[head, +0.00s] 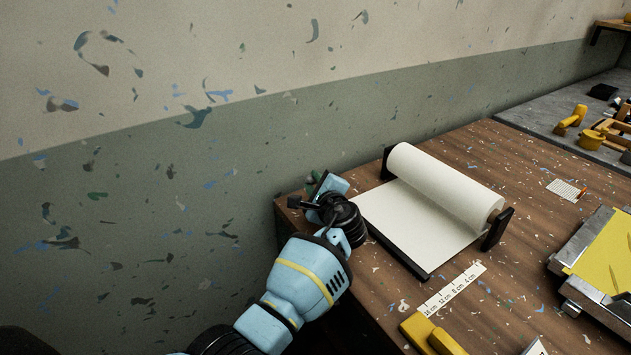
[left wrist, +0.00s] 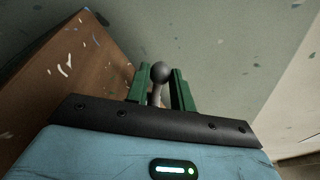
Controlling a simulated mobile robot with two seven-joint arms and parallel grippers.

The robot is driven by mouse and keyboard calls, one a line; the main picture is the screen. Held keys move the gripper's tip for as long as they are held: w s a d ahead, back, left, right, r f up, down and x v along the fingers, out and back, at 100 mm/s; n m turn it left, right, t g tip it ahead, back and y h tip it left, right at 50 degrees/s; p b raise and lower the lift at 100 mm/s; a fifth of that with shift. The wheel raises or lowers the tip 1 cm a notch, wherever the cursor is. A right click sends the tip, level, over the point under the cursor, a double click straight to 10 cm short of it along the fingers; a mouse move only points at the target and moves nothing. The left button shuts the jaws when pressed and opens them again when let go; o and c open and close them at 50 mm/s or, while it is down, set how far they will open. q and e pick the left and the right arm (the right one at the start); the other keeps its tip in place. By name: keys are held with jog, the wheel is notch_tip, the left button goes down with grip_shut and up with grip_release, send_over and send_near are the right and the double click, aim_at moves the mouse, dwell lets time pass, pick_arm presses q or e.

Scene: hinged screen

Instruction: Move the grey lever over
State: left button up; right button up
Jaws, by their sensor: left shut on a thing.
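The grey lever shows in the left wrist view as a shaft with a round knob (left wrist: 161,72). It stands between the two green fingers of my left gripper (left wrist: 160,84), which is shut on it. The knob sticks up between the fingertips, and the lower shaft is hidden by the dark edge of the gripper body. In the head view my left gripper (head: 314,184) is at the table's left end, beside the wall, and the lever cannot be made out there. My right gripper is not in view.
A white paper roll (head: 445,185) on a black stand lies just right of my left gripper on the speckled brown table (head: 520,150). A marked scale strip (head: 455,288), a yellow block (head: 425,335) and a grey-framed yellow panel (head: 610,255) are further right. The wall (head: 150,190) is close behind.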

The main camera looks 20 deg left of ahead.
pick_arm(q)
jog(key=shift+s+a+f, duration=0.1)
jog(key=shift+s+f, duration=0.05)
jog(key=shift+f, duration=0.3)
jog(key=shift+s+a+f, duration=0.1)
jog(key=shift+s+f, duration=0.05)
jog(key=shift+f, duration=0.25)
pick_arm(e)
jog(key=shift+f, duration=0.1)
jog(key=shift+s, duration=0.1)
